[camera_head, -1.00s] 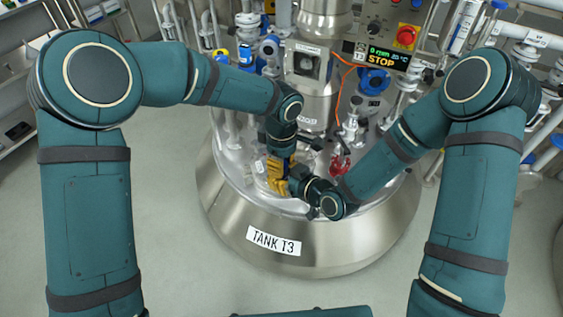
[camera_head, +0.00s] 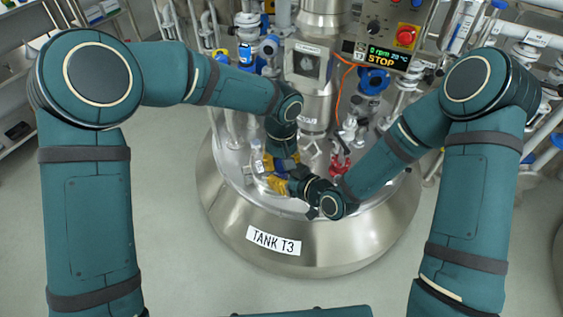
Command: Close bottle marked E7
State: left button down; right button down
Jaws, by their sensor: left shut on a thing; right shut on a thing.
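A small pale bottle (camera_head: 258,164) with a white label stands on the left part of the steel tank lid; the label is too small to read. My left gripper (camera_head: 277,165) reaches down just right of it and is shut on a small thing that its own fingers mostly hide. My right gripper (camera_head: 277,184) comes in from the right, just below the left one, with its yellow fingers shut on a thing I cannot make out. The two grippers are close together. I cannot tell which of the held things is a cap or a bottle.
The tank (camera_head: 300,215) carries a "TANK T3" label (camera_head: 273,240). A red clamp-like part (camera_head: 340,164) sits on the lid right of the grippers. A steel column (camera_head: 312,95), pipes and a control panel reading STOP (camera_head: 382,55) stand behind.

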pick_arm(q)
jog(key=shift+m, duration=0.4)
jog(key=c, duration=0.8)
grip_release()
jog(key=shift+o, duration=0.2)
jog(key=shift+r, duration=0.1)
jog(key=shift+r, duration=2.2)
jog(key=shift+o, duration=0.5)
jog(key=n, duration=0.1)
jog(key=r+n, duration=0.1)
jog(key=n, duration=0.1)
jog(key=r+n, duration=0.1)
jog(key=n, duration=0.1)
jog(key=r+n, duration=0.1)
jog(key=n, duration=0.2)
jog(key=shift+r+n, duration=0.2)
jog(key=shift+n, duration=0.1)
jog(key=shift+f, duration=0.1)
